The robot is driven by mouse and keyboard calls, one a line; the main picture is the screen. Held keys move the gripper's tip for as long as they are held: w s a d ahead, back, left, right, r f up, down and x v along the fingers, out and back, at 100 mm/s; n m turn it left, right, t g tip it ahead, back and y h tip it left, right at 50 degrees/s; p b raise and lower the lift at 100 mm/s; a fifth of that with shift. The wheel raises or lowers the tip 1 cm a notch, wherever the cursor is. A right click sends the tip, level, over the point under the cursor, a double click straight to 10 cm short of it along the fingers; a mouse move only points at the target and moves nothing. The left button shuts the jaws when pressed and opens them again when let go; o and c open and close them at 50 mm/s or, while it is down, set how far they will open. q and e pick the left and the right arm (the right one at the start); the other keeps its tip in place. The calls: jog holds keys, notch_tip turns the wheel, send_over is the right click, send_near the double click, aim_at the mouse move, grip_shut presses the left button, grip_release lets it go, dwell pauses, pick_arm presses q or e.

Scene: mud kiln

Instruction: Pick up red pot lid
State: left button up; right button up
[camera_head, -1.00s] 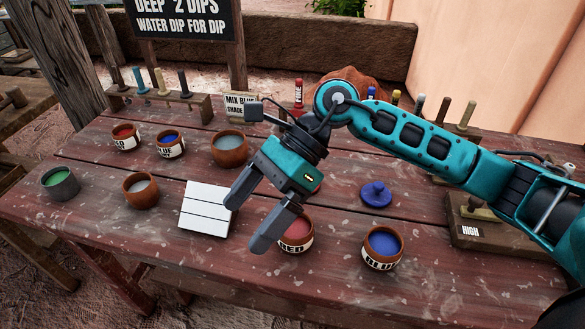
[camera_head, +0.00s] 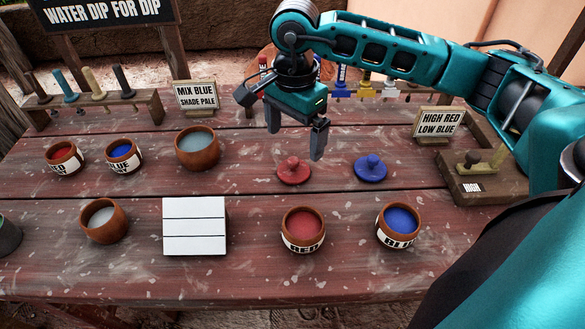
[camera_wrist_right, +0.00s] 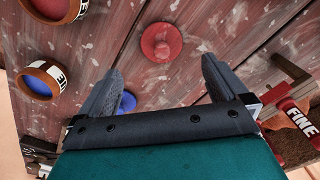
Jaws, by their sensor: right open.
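The red pot lid (camera_head: 294,171) lies flat on the wooden table, knob up, behind the red pot (camera_head: 303,229). In the right wrist view the red lid (camera_wrist_right: 161,43) lies beyond the fingertips, roughly between their lines. My right gripper (camera_head: 295,140) is open and empty above the table, just behind the lid in the head view. Its two fingers (camera_wrist_right: 160,72) are spread apart in the wrist view and do not touch the lid. My left gripper is not in view.
A blue lid (camera_head: 370,168) lies right of the red lid, with the blue pot (camera_head: 398,225) in front. A white panel (camera_head: 195,226) lies left of the red pot. Water bowls (camera_head: 197,148) and small paint pots stand at left. A wooden lever box (camera_head: 480,185) is at right.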

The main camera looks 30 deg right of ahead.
aim_at(294, 160)
notch_tip(294, 160, down, 3)
jog(key=shift+r, duration=0.2)
notch_tip(294, 160, down, 5)
jog(key=shift+w+r, duration=0.1)
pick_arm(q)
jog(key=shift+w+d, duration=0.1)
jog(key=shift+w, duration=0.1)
pick_arm(e)
jog(key=shift+c, duration=0.3)
jog(key=c, duration=1)
jog(key=shift+c, duration=0.2)
pick_arm(q)
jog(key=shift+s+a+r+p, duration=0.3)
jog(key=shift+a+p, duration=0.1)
jog(key=shift+p, duration=0.35)
pick_arm(e)
notch_tip(294, 160, up, 20)
